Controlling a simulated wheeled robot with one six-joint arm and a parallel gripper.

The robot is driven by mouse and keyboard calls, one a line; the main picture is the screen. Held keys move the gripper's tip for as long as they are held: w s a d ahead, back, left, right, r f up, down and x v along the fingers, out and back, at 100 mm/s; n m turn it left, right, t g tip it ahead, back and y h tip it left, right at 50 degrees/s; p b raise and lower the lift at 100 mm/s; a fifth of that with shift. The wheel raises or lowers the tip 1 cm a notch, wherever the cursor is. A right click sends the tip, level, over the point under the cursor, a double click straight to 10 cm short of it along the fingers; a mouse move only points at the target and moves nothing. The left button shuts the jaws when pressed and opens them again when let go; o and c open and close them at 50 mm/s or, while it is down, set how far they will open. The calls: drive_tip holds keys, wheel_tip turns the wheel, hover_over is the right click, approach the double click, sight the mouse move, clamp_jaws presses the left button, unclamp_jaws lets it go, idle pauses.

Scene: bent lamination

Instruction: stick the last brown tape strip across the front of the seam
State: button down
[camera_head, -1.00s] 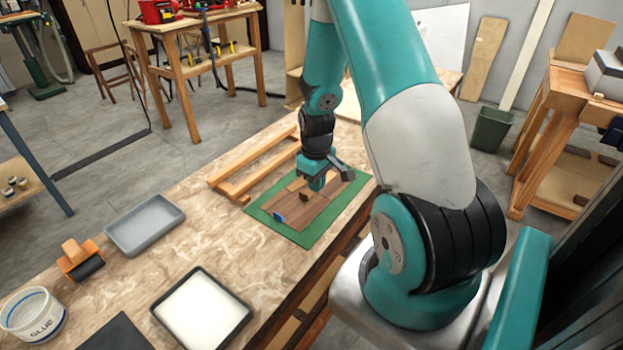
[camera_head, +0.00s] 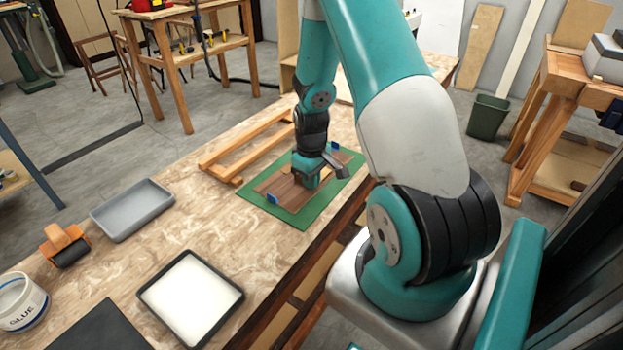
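Brown wooden boards (camera_head: 280,185) lie side by side on a green mat (camera_head: 297,221) on the bench. My gripper (camera_head: 305,186) points down over the middle of the boards, very close to or touching them. Its fingers are too small and dark to tell whether they are open or shut. A small dark brown piece (camera_head: 326,185) shows just right of my gripper; I cannot tell whether it is tape. The seam and any brown tape strip under my gripper are hidden. One blue piece (camera_head: 272,198) sits at the boards' near left end and another (camera_head: 335,147) at the far end.
A wooden frame (camera_head: 245,150) lies behind the mat. Bare bench lies between the trays and mat.

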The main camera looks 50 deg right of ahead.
drive_tip(key=shift+s+f, duration=0.1)
drive_tip(key=shift+f, duration=0.05)
drive_tip(key=c, duration=0.8)
unclamp_jaws()
drive_tip(key=shift+r+p, duration=2.55)
drive_tip(key=shift+r, duration=0.5)
